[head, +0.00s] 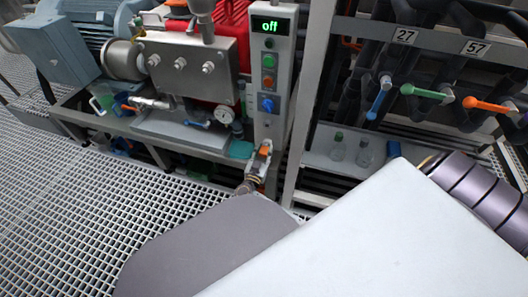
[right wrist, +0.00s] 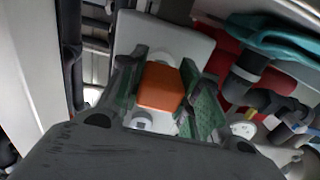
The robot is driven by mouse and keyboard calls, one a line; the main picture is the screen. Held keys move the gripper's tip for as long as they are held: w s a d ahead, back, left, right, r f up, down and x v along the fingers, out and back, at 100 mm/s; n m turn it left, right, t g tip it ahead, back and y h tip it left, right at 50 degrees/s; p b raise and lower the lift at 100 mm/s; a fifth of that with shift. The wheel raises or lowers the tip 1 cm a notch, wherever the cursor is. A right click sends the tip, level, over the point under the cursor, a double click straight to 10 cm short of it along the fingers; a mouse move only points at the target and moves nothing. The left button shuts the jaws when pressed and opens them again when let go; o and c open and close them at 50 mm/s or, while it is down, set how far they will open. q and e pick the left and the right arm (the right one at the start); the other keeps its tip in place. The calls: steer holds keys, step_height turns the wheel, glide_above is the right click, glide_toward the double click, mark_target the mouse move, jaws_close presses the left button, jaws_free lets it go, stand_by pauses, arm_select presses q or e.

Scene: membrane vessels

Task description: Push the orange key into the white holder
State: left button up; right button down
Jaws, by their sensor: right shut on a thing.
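The orange key (right wrist: 161,87) is a small block between the green-padded fingers of my right gripper (right wrist: 160,92) in the right wrist view. The gripper is shut on it. In the head view, the orange key (head: 264,150) shows as a small patch at my right gripper (head: 260,157), at the lower end of the white control column. A pale white part (right wrist: 172,50) lies just beyond the key in the right wrist view; it looks like the holder or the column's lower end. I cannot tell how deep the key sits. My left gripper is not in view.
The control column (head: 272,75) has a green "off" display and several buttons. A machine with a steel box (head: 190,66) and a gauge (head: 224,115) stands left of it. A grey post (head: 311,100) and valve handles (head: 425,92) are to the right. Open grating (head: 60,210) covers the floor.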

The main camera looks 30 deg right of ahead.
mark_target(267, 128)
steer(key=shift+p, duration=0.8)
stand_by(1.6)
steer(key=shift+w+d, duration=0.4)
steer(key=shift+d, duration=0.05)
stand_by(1.0)
steer(key=c, duration=0.9)
jaws_free()
steer(key=shift+c, duration=0.2)
steer(key=shift+r, duration=0.2)
steer(key=shift+r, duration=4.8)
